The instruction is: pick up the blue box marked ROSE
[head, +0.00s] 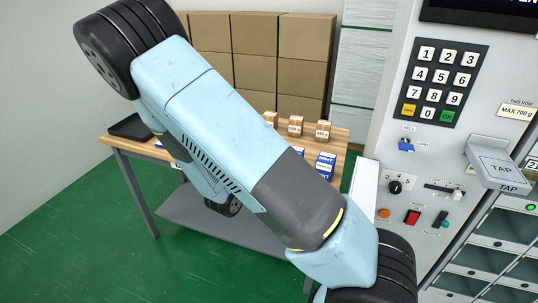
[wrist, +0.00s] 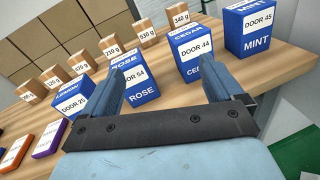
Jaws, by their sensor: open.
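The blue box marked ROSE (wrist: 143,82) stands upright on the wooden table in the wrist view, with a white label reading DOOR 54. My gripper (wrist: 170,78) is open and empty. Its left finger overlaps the left part of the ROSE box in the picture, and the box shows just right of that finger, between the fingers. Its right finger is in front of the blue CEDAR box (wrist: 191,48). I cannot tell whether a finger touches either box. In the head view my arm hides the ROSE box and my gripper.
A blue LEMON box (wrist: 72,97) stands left of ROSE, and a blue MINT box (wrist: 247,30) stands far right. A row of small brown weight boxes (wrist: 112,47) stands behind. Orange (wrist: 15,152) and purple (wrist: 47,140) boxes lie left. A vending panel (head: 400,160) is beside the table (head: 340,143).

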